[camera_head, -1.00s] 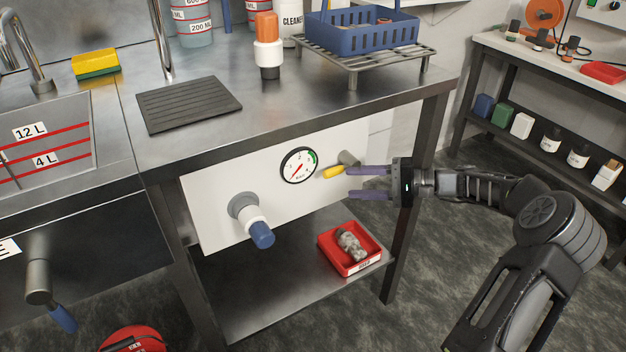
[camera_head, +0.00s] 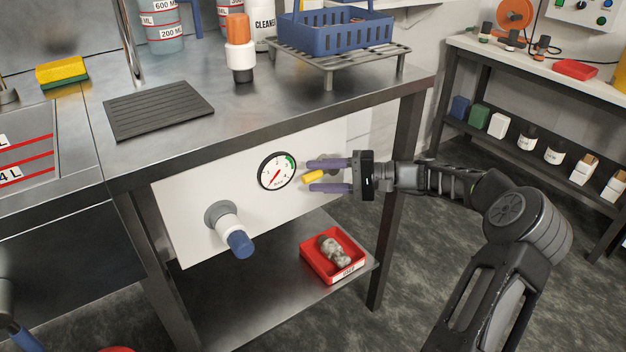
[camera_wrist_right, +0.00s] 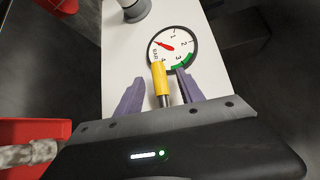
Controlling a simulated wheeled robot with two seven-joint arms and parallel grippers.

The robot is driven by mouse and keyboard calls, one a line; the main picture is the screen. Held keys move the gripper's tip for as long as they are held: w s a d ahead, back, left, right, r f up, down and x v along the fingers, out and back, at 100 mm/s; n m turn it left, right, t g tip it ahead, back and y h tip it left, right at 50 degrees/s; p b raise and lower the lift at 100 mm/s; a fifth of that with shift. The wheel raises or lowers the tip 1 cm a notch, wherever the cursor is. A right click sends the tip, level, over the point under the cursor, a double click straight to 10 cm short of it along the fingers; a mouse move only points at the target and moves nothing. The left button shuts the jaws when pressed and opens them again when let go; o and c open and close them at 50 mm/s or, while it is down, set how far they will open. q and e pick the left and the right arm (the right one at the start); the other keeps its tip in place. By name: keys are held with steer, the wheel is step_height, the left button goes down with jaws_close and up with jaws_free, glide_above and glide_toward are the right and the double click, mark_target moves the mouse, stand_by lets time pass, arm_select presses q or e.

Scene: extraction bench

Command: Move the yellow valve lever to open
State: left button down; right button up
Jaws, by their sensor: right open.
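The yellow valve lever (camera_head: 313,177) sticks out from a grey valve body (camera_head: 325,162) on the white panel (camera_head: 190,235), just right of the round pressure gauge (camera_head: 277,171). In the head view the lever points left toward the gauge. My right gripper (camera_head: 322,175) is open, with its purple fingers above and below the lever. In the right wrist view the lever (camera_wrist_right: 161,78) lies between the two fingers (camera_wrist_right: 158,95), with gaps on both sides. The valve body is partly hidden by my upper finger.
A blue-tipped valve handle (camera_head: 238,243) stands out from the panel at lower left. A red tray (camera_head: 312,270) with a mottled object sits on the lower shelf. The steel bench top (camera_head: 240,112) overhangs the panel.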

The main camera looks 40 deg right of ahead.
steer(key=shift+x, duration=0.9)
steer(key=shift+c, duration=0.6)
jaws_close()
